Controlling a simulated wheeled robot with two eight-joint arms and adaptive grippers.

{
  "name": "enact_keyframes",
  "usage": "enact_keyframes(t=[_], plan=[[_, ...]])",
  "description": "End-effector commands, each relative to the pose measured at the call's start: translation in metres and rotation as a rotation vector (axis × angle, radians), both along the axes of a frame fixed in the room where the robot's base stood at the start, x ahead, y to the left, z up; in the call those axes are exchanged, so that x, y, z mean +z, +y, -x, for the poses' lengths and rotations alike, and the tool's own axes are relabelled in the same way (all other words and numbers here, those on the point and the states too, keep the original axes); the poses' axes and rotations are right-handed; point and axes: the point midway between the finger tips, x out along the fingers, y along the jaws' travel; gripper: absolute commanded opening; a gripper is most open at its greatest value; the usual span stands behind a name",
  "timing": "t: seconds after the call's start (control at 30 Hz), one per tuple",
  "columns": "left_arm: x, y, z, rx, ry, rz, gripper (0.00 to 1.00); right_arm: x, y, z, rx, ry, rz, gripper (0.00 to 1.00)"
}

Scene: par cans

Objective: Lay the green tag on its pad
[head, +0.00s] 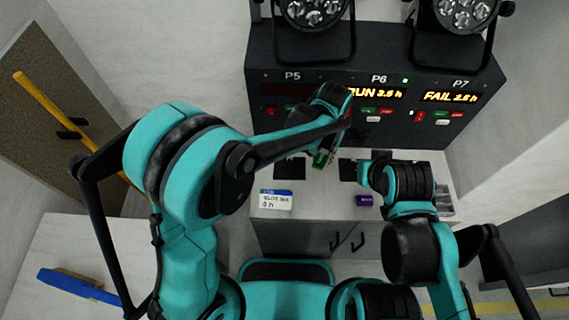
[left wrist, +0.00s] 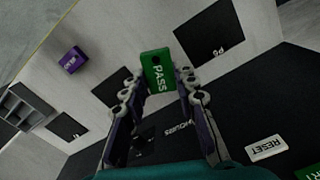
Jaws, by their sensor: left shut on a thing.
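The green tag (left wrist: 157,72), marked PASS, is between the fingertips of my left gripper (left wrist: 155,92), which is shut on it. In the head view the green tag (head: 320,160) is in front of the panel, below the P5 and P6 displays. In the left wrist view it is held above the pale shelf, with a dark square pad (left wrist: 209,35) to its upper right, another pad (left wrist: 112,88) to its lower left and a third (left wrist: 66,127) further left. The tag appears clear of the pads. My right gripper (head: 366,174) is near the shelf's right part; its fingers are not clear.
The black panel (head: 430,130) with lit displays and buttons rises behind. A small grey tray (left wrist: 22,108) is at the shelf's far end.

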Motion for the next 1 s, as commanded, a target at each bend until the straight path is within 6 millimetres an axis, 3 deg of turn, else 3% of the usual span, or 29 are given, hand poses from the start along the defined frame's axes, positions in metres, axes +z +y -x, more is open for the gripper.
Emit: enact_keyframes(t=[0.2, 0.4, 0.6, 0.83, 1.0], plan=[[-0.036, 0.052, -0.016, 0.003, 0.000, 0.000, 0.09, -0.020, 0.000, 0.000, 0.000, 0.000, 0.000, 0.00], [-0.055, 0.084, -0.027, 0.000, 0.000, 0.000, 0.09, -0.029, 0.000, 0.000, 0.000, 0.000, 0.000, 0.00], [-0.064, 0.092, -0.029, -0.005, 0.000, 0.000, 0.09, -0.032, 0.000, 0.000, 0.000, 0.000, 0.000, 0.00], [-0.098, 0.092, -0.029, -0.005, 0.000, 0.000, 0.09, -0.048, 0.000, 0.000, 0.000, 0.000, 0.000, 0.00], [-0.099, 0.092, -0.029, -0.005, 0.000, 0.000, 0.09, -0.047, 0.000, 0.000, 0.000, 0.000, 0.000, 0.00]])
